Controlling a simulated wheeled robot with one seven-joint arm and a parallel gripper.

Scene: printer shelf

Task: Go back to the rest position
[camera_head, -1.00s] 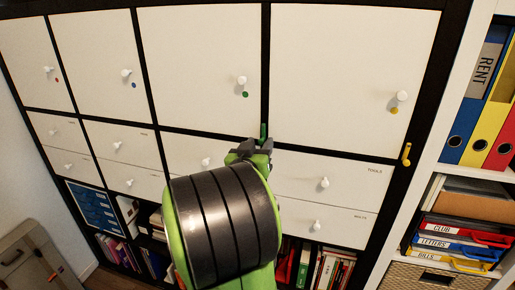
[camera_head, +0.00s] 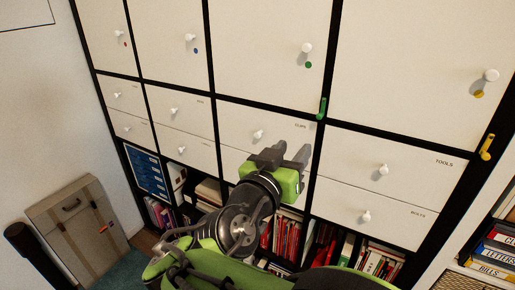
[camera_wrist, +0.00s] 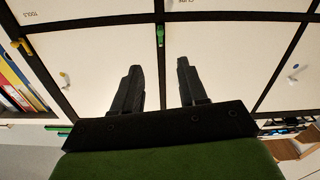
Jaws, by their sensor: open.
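My gripper (camera_head: 283,156) is in front of the cabinet's drawers in the head view, below the green hook (camera_head: 321,108). Its two dark fingers stand apart with nothing between them. In the wrist view my gripper (camera_wrist: 160,88) also shows open and empty, with the green hook (camera_wrist: 160,35) beyond the fingertips. The green hook sits on the black frame between the cabinet doors and appears clear of the fingers. A yellow hook (camera_head: 487,147) is on the frame at the right. It also shows in the wrist view (camera_wrist: 24,47).
White cabinet doors (camera_head: 270,45) and labelled drawers (camera_head: 385,170) with round knobs are shut. Books (camera_head: 288,232) fill the open shelves below. A beige case (camera_head: 78,225) stands on the floor at left. Binders and trays (camera_head: 498,240) are at right.

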